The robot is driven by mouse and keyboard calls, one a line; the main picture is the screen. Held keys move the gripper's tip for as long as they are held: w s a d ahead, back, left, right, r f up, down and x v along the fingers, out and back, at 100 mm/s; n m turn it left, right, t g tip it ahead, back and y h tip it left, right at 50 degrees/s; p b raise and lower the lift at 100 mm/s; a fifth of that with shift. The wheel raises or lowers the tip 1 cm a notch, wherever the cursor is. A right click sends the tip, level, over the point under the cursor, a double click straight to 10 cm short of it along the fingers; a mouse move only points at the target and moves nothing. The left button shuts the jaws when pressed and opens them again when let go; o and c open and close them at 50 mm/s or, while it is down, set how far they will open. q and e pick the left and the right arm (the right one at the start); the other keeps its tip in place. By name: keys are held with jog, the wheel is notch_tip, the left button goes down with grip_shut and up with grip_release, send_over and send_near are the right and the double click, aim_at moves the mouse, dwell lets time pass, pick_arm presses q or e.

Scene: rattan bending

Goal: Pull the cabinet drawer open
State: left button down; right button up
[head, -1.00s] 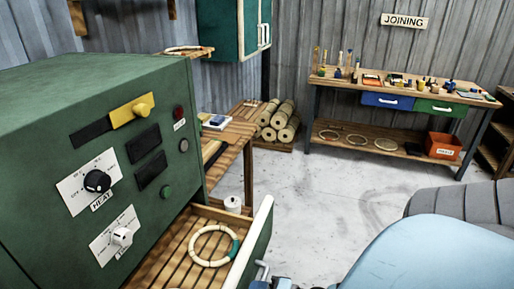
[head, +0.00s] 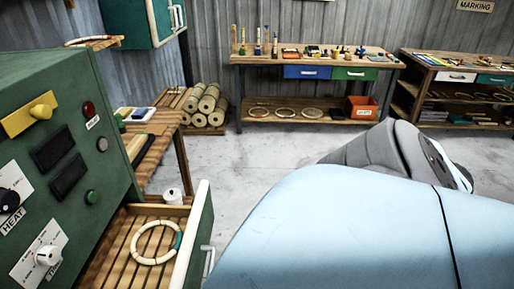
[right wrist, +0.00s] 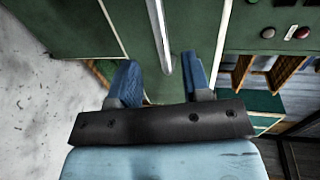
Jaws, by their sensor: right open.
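The green cabinet (head: 50,120) stands at the left in the head view. Its drawer (head: 195,240) is pulled out, showing a slatted wooden bottom. A pale ring with a green band (head: 154,242) lies in it. The drawer's handle (head: 207,262) is on the front, partly hidden by my arm. In the right wrist view, my right gripper (right wrist: 161,78) is open with blue fingers apart. A pale metal handle bar (right wrist: 160,35) on a green front lies ahead, in line with the gap between them. I cannot tell whether it is between the fingers. My left gripper is out of view.
A white roll (head: 173,196) shows just behind the drawer. A wooden side table (head: 160,130) is beyond the cabinet. A workbench (head: 300,70) with blue and green drawers stands at the back. The concrete floor (head: 250,160) between is clear.

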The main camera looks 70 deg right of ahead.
jog(key=shift+v, duration=2.45)
jog(key=shift+s, duration=0.1)
